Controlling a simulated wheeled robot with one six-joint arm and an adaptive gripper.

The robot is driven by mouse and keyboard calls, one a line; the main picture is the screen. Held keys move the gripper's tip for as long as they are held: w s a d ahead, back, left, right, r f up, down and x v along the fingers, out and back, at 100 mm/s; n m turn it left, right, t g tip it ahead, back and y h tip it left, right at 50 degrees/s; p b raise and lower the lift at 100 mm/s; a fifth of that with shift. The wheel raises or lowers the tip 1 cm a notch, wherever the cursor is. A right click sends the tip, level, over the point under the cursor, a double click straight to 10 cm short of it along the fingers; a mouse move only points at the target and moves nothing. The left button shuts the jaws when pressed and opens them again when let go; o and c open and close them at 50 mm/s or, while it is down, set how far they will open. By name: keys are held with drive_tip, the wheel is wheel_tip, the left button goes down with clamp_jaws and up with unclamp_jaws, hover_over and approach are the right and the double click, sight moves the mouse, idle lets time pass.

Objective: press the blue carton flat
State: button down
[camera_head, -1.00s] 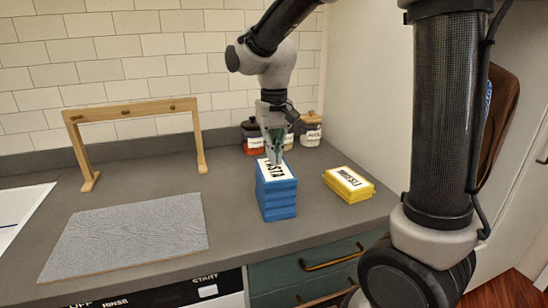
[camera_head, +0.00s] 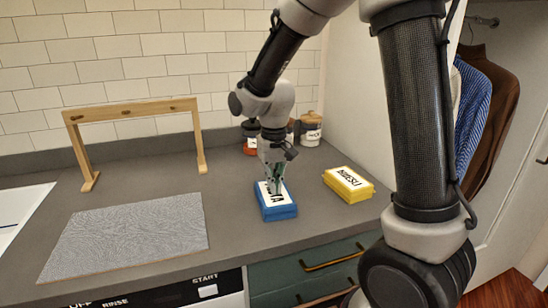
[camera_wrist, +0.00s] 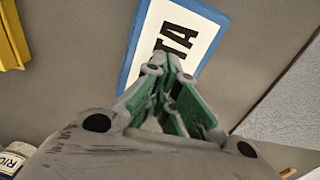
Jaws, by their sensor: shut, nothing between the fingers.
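The blue carton (camera_head: 279,211) stands on the grey counter, now a low block with a white label on top that is partly hidden by my gripper. In the wrist view the carton (camera_wrist: 133,50) shows its blue rim and the letters "TA" on the label. My gripper (camera_head: 273,191) points down at the carton's top, fingers shut and empty. In the wrist view my gripper's fingertips (camera_wrist: 167,62) lie over the label; they look to be touching it or very close.
A low yellow carton (camera_head: 349,185) lies right of the blue one. Several lidded jars (camera_head: 310,130) stand behind. A wooden frame (camera_head: 130,111) and a grey patterned mat (camera_head: 125,238) are on the left. The counter (camera_head: 225,210) between mat and blue carton is clear.

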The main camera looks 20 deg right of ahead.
drive_tip(key=shift+f, duration=0.15)
wheel_tip(320, 180, up, 14)
idle(0.7)
idle(0.4)
drive_tip(key=s+d+t, duration=0.2)
drive_tip(key=s+d, duration=0.5)
drive_tip(key=s, duration=0.3)
drive_tip(key=s+d+r+t, duration=0.1)
drive_tip(key=s+d+t, duration=0.1)
drive_tip(key=s+d, duration=0.5)
drive_tip(key=s, duration=0.4)
drive_tip(key=shift+r, duration=0.2)
